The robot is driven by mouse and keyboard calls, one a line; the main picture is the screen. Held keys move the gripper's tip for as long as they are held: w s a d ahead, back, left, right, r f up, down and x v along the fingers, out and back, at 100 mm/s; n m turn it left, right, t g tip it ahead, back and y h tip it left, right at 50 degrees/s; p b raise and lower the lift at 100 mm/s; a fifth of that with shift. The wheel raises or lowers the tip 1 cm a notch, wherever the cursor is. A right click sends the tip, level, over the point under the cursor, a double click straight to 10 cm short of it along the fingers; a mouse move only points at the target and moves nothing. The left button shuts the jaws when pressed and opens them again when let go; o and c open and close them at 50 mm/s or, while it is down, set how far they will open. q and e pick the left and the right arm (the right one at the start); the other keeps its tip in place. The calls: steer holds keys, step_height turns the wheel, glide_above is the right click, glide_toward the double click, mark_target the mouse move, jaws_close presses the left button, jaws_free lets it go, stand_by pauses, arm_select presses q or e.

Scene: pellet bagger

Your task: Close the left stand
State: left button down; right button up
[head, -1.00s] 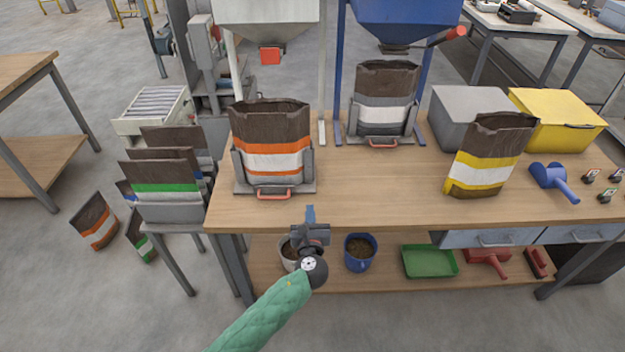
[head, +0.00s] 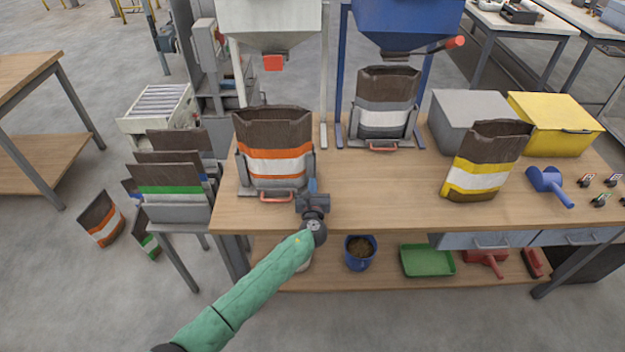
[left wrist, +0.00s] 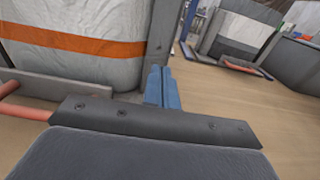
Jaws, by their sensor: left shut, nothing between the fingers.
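The left stand (head: 242,180) is a grey frame on the bench below the white hopper, with a red handle (head: 277,196) at its front. It holds an upright brown bag with orange and white bands (head: 272,150), open at the top. The bag and the handle also show at the left of the left wrist view (left wrist: 75,50). My left gripper (head: 312,187) is shut and empty, just right of the red handle, by the stand's front right corner. Its blue fingers (left wrist: 162,88) point toward the stand's right side; I cannot tell whether they touch it. My right gripper is not in view.
A second stand with a grey-banded bag (head: 384,105) is under the blue hopper. A yellow-banded bag (head: 484,165) and a blue scoop (head: 550,185) are on the right. A rack of folded bags (head: 175,180) stands left of the bench. The bench middle is clear.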

arm_select(q)
steer(key=shift+w, duration=0.65)
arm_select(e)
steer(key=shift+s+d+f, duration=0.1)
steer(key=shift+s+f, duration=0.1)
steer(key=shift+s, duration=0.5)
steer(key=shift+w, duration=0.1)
